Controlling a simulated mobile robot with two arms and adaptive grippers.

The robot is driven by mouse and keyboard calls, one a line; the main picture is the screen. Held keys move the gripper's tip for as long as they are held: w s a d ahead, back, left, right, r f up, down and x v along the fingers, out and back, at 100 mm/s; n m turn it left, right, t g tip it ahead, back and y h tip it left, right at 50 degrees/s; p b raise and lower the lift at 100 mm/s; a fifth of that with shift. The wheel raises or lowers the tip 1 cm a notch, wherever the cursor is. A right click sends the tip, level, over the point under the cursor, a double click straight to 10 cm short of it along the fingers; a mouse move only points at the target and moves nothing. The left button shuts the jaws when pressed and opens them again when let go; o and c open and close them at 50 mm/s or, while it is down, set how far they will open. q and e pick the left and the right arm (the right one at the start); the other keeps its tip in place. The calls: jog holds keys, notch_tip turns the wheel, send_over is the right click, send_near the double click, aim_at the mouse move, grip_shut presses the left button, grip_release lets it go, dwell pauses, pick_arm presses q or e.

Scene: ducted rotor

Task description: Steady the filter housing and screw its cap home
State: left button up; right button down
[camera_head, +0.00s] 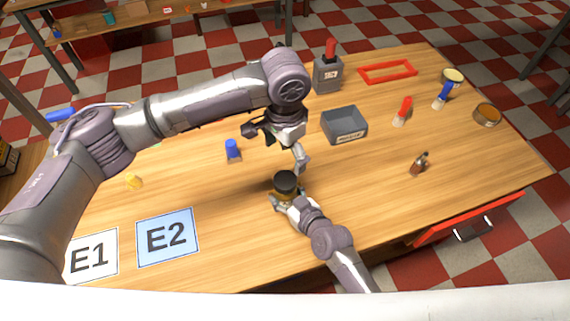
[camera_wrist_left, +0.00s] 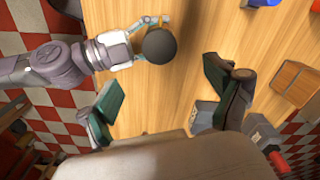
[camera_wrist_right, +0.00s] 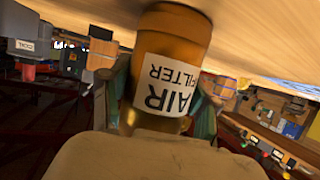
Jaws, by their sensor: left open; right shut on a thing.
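The filter housing (camera_wrist_right: 175,75) is an amber cylinder with a white label reading AIR FILTER. It stands near the table's front middle, and little of it shows under its cap in the head view. A round dark cap (camera_head: 286,181) is on its top; it also shows from above in the left wrist view (camera_wrist_left: 159,46). I cannot tell how tightly the cap sits. My right gripper (camera_head: 284,197) is shut on the housing from the front. My left gripper (camera_head: 276,146) is open and empty, above and behind the cap, apart from it; its green pads show in the left wrist view (camera_wrist_left: 160,95).
A grey bin (camera_head: 345,136), a blue cup-like piece (camera_head: 232,150) and a grey box with a red top (camera_head: 327,76) stand behind. A red frame (camera_head: 388,72) lies farther back. Cards E1 (camera_head: 90,257) and E2 (camera_head: 167,238) lie front left. A red drawer (camera_head: 470,220) sticks out front right.

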pick_arm(q)
jog(key=shift+r, duration=0.75)
pick_arm(e)
jog(key=shift+c, duration=1)
grip_release()
jog(key=shift+s, duration=0.1)
jog(key=v, duration=1.1)
jog(key=shift+s+d+r, duration=0.2)
jog(key=shift+s+r, duration=0.05)
